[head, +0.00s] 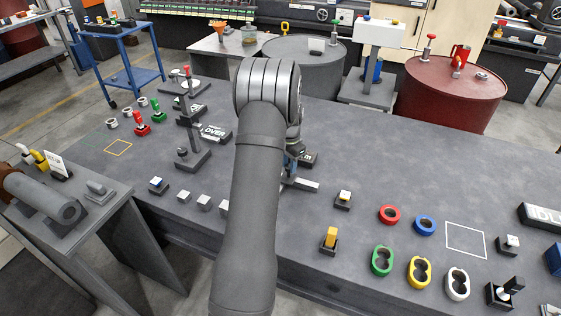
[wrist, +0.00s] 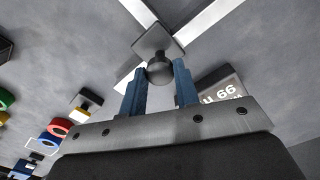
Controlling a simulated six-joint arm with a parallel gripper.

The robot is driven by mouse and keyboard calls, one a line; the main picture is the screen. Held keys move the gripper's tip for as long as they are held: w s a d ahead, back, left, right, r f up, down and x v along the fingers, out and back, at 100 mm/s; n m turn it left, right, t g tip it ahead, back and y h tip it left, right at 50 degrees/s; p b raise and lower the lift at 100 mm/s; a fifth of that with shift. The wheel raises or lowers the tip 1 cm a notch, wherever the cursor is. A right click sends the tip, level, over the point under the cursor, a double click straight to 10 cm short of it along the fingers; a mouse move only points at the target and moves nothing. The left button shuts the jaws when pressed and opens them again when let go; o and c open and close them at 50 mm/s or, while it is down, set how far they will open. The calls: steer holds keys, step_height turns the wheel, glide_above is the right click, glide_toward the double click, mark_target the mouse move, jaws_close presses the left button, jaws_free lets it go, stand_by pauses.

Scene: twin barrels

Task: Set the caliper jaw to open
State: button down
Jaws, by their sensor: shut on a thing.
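The caliper shows in the wrist view as light metal bars (wrist: 205,20) with a square grey slider plate (wrist: 152,37) carrying a dark round knob (wrist: 159,72). My gripper (wrist: 160,88) has its two blue fingers on either side of this knob, shut on it. In the head view the caliper (head: 304,184) lies on the grey bench, mostly hidden behind my arm. My gripper's tip (head: 290,176) shows there only in part, low over the bench at the caliper. How far the jaw stands open cannot be told.
A dark block with white lettering (wrist: 222,86) sits close beside the right finger. Red (head: 389,214) and blue (head: 424,225) rings lie to the right on the bench, near a white square outline (head: 465,240). A post stand (head: 190,158) stands to the left.

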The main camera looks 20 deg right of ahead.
steer(key=c, duration=1.1)
jaws_free()
steer(key=shift+r, duration=0.1)
step_height(320, 180, up, 17)
steer(key=shift+r, duration=0.15)
step_height(320, 180, down, 18)
steer(key=shift+r, duration=0.25)
steer(key=shift+w, duration=0.1)
